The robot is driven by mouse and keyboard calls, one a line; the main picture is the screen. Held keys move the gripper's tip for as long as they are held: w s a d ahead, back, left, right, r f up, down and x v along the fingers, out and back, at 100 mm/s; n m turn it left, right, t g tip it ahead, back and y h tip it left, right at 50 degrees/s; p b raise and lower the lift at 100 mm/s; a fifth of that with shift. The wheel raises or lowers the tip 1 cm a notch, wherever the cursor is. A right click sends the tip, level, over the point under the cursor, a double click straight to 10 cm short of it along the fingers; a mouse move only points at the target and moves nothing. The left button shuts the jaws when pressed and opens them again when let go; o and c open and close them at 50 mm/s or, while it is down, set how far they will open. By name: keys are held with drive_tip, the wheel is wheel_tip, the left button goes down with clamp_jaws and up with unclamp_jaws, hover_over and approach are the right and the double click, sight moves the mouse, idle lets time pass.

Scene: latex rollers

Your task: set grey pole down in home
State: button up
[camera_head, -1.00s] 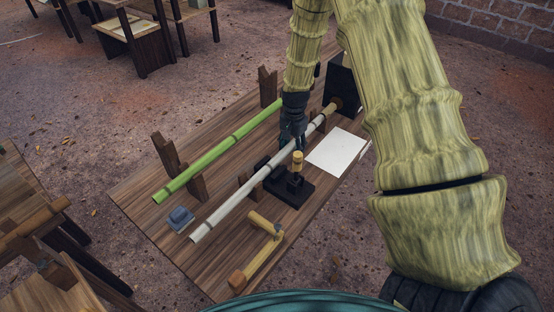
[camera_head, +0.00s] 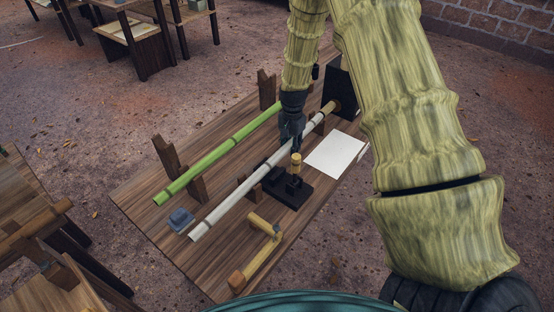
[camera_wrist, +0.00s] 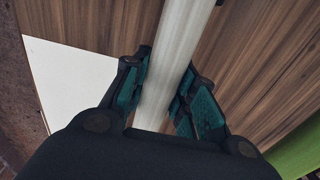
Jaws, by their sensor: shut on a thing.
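The grey pole (camera_head: 232,203) lies lengthwise above the wooden table, its near end toward the lower left. It also runs up the middle of the wrist view (camera_wrist: 170,60). My gripper (camera_head: 290,138) is around the pole past its middle. In the wrist view its teal-padded fingers (camera_wrist: 165,95) are on both sides of the pole. Notched wooden rests (camera_head: 248,188) stand below the pole; I cannot tell whether it touches them. The pole's far end is by a brown round piece on a black panel (camera_head: 341,84). Which part is home is not marked.
A green pole (camera_head: 205,165) lies on tall wooden rests (camera_head: 170,157) to the left. A black stand (camera_head: 288,189) with a wooden peg, a white sheet (camera_head: 336,153), a blue-grey block (camera_head: 180,219) and a bamboo tool (camera_head: 258,258) are on the table (camera_head: 145,204).

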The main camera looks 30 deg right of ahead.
drive_tip(key=shift+r+p, duration=1.4)
drive_tip(key=shift+r, duration=0.9)
drive_tip(key=shift+r, duration=0.1)
wheel_tip(320, 180, up, 12)
drive_tip(key=p, duration=0.8)
drive_tip(key=shift+r, duration=0.2)
drive_tip(key=shift+w, duration=0.15)
drive_tip(key=w+a, duration=0.4)
drive_tip(key=w, duration=0.7)
drive_tip(key=w+a+b, duration=0.1)
drive_tip(key=w+a, duration=0.4)
drive_tip(key=w, duration=0.6)
drive_tip(key=shift+w+a, duration=0.2)
drive_tip(key=shift+w, duration=0.05)
idle(1.6)
